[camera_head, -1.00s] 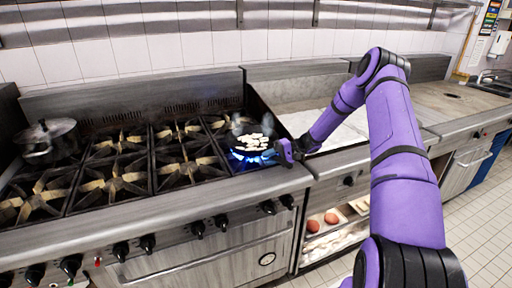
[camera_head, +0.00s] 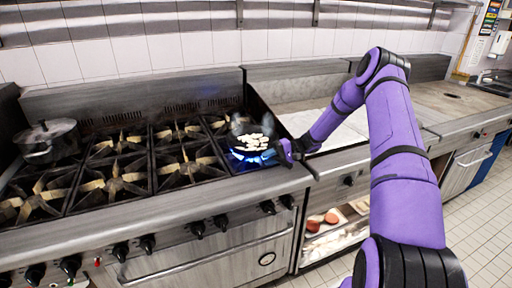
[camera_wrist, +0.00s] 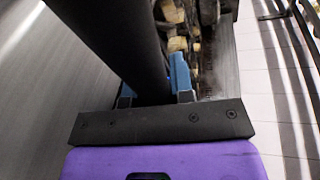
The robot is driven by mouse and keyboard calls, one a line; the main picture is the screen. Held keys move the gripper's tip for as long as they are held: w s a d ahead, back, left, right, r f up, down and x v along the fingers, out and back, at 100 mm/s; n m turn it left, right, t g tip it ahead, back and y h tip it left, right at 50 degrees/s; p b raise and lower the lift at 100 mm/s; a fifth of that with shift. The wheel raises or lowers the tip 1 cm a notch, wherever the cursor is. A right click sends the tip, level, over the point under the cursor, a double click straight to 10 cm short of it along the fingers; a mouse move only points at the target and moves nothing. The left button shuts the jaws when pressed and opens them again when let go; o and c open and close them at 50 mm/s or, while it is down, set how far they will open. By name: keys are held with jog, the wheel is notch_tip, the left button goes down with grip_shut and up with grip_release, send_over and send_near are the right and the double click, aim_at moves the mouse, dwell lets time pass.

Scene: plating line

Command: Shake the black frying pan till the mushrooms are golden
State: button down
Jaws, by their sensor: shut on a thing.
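The black frying pan (camera_head: 238,154) sits over a lit burner with blue flame at the right front of the stove. Pale cream mushroom pieces (camera_head: 254,142) lie in it, and a little grey steam or smoke rises above. My gripper (camera_head: 291,151) is at the pan's right side, shut on its handle. In the wrist view the dark handle (camera_wrist: 128,45) runs between the blue fingertips of my gripper (camera_wrist: 155,80). Most of the pan is out of that view.
The stove (camera_head: 150,215) has several unlit burners. A lidded dark pot (camera_head: 48,140) stands at its far left. A steel counter (camera_head: 345,133) lies right of the pan, with a divider wall between. Shelves below hold food trays (camera_head: 325,222).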

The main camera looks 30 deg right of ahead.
jog(key=shift+r, duration=0.1)
jog(key=s, duration=0.4)
jog(key=shift+s, duration=0.1)
jog(key=shift+w+a, duration=0.15)
jog(key=shift+w, duration=2.1)
jog(key=shift+s+d, duration=0.2)
jog(key=shift+a, duration=0.1)
dwell(3.1)
